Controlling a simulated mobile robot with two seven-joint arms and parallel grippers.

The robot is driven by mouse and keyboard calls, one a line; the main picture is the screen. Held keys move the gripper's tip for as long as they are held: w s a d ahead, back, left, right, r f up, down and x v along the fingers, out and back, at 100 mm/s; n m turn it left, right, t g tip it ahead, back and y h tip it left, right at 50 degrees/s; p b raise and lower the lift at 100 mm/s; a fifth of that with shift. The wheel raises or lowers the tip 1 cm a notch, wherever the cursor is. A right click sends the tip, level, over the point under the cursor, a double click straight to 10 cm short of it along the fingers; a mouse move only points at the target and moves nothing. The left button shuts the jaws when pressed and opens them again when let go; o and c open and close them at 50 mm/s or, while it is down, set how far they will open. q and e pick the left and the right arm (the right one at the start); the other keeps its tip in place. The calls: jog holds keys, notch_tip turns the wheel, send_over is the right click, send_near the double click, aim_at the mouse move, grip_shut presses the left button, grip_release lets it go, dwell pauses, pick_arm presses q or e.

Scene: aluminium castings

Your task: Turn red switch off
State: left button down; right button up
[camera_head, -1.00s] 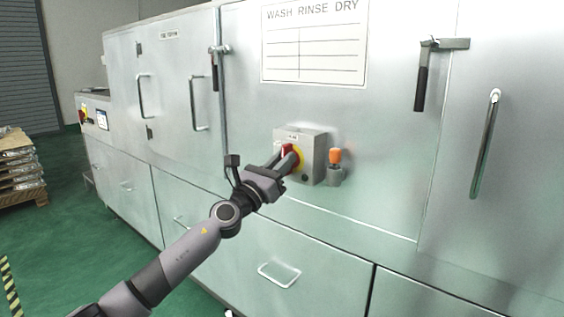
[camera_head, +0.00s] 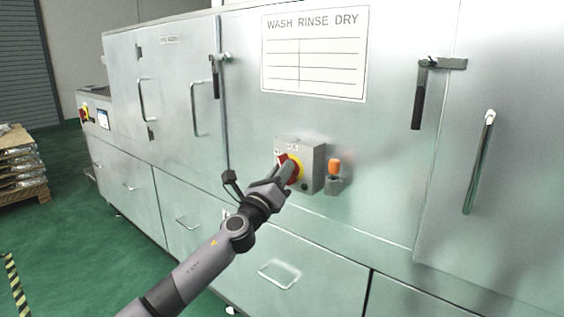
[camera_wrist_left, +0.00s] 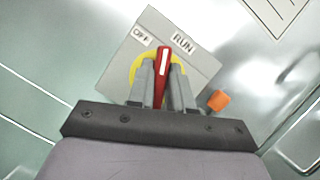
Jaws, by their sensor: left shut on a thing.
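The red switch (camera_wrist_left: 162,68) is a rotary handle on a round yellow plate (camera_wrist_left: 178,72), fixed to a grey box (camera_head: 313,167) on the machine's front. In the left wrist view its white-marked tip points between the OFF label (camera_wrist_left: 141,35) and the RUN label (camera_wrist_left: 183,44). My left gripper (camera_wrist_left: 162,80) is shut on the red handle, one finger on each side. In the head view my left gripper (camera_head: 281,178) covers part of the switch. My right gripper is not in view.
An orange-topped knob (camera_head: 334,168) sticks out just right of the box. Black-handled latches (camera_head: 418,95) and bar handles (camera_head: 480,165) project from the steel doors. A loaded pallet (camera_head: 22,175) stands at far left. Green floor lies open on the left.

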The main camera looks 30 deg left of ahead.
pick_arm(q)
jog(key=shift+a+f+n+g+y+p, duration=0.1)
jog(key=shift+n+g+y+p, duration=0.55)
jog(key=shift+n+p, duration=1.6)
jog(key=shift+d+n+g+y+p, duration=0.1)
jog(key=shift+n+g+y+p, duration=0.6)
jog(key=shift+n+p, duration=1.55)
jog(key=shift+a+f+n+g+y+p, duration=0.1)
jog(key=shift+n+g+y+p, duration=0.25)
jog(key=shift+n+g+p, duration=1.75)
jog(key=shift+n+t+b, duration=0.55)
jog(key=shift+n+t, duration=0.35)
jog(key=shift+t, duration=0.25)
jog(key=c, duration=1.1)
grip_release()
jog(key=shift+v, duration=3.55)
jog(key=shift+r, duration=0.1)
